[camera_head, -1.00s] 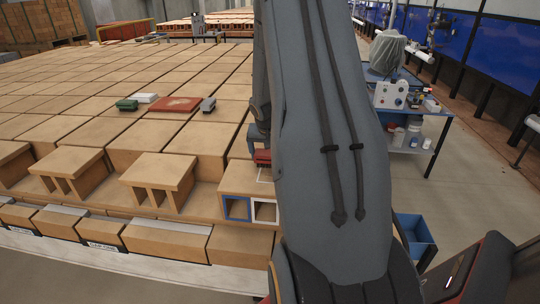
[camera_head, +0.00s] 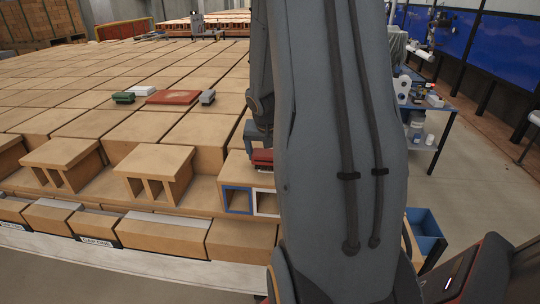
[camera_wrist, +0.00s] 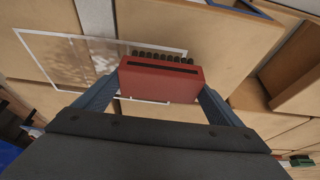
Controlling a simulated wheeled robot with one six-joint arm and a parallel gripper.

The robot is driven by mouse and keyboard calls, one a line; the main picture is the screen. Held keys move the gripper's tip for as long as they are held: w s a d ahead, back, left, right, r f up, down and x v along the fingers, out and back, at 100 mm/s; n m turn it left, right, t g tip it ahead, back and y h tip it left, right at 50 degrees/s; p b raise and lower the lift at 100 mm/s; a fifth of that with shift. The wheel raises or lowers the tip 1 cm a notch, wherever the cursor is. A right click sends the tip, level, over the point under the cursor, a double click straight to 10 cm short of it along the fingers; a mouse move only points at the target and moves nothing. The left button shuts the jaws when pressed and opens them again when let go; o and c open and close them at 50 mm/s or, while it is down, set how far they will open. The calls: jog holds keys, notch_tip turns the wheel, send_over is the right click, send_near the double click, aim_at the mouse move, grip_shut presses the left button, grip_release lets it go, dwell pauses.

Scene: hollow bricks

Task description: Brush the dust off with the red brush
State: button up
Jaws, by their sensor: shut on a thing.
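My gripper (camera_wrist: 161,91) is shut on the red brush (camera_wrist: 160,77), its fingers at the brush's two ends. The dark bristles point away from me in the wrist view. A white rectangular outline (camera_wrist: 45,34) lies on the tan brick face, with a pale dust patch (camera_wrist: 66,62) inside it on the left. The brush overlaps the outline's right part; contact with the face cannot be told. In the head view the red brush (camera_head: 262,157) is low over the front brick (camera_head: 236,171), partly hidden by my arm.
The front brick has a blue-framed opening (camera_head: 237,186) and a white-framed one. A green brush (camera_head: 124,97), a red board (camera_head: 174,96) and a grey block (camera_head: 207,97) lie on the bricks behind. A blue bin (camera_head: 426,230) and a workbench stand right.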

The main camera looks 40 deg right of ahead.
jog(key=shift+s+a+f+b, duration=0.15)
jog(key=shift+s+a+b, duration=1.15)
jog(key=shift+s+a, duration=0.55)
jog(key=shift+w+r+p, duration=0.1)
jog(key=shift+r+p, duration=0.5)
jog(key=shift+r, duration=0.3)
jog(key=shift+s+d+p, duration=2.25)
jog(key=shift+s+d, duration=1.15)
jog(key=shift+s, duration=0.2)
jog(key=shift+f, duration=0.2)
